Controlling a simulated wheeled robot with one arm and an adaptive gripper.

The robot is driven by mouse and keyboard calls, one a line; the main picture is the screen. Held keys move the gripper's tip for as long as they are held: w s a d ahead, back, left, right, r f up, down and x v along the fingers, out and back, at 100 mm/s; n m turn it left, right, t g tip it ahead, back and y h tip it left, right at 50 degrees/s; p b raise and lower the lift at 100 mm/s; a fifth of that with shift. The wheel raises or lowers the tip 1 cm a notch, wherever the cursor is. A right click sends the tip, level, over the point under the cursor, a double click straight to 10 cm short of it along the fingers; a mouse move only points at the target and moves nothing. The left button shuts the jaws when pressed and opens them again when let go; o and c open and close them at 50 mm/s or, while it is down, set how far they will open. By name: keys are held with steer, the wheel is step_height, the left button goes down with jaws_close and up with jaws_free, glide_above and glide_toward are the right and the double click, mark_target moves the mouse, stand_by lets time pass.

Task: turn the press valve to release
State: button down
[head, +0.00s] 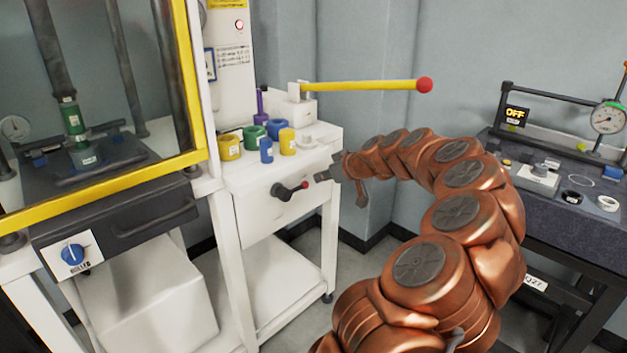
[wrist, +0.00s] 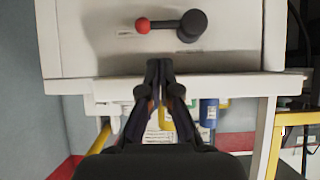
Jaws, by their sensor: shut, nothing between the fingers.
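A black lever with a red knob (head: 290,190) sits on the front panel of the white cabinet. In the wrist view its dark hub (wrist: 191,25) is at the top, with the red knob (wrist: 143,25) to the left, and a small label beside it is unreadable. A blue rotary knob (head: 73,253) on a white labelled plate is on the press front at lower left; its label is too small to read surely. I cannot tell which is the press valve. My gripper (head: 322,176) is shut and empty, just right of the red knob; its fingertips (wrist: 159,64) point toward the panel, apart from the lever.
Coloured cylinders, including a yellow one (head: 229,147), stand on the cabinet top. A long yellow bar with a red ball (head: 424,84) juts right above it. The yellow-framed press guard (head: 190,85) is at left. A dark bench (head: 575,205) with a dial gauge is at right.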

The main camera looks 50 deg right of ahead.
mark_target(303, 183)
steer(key=x, duration=0.9)
steer(key=shift+f, duration=0.1)
steer(key=shift+w+f, duration=0.1)
steer(key=shift+w, duration=0.05)
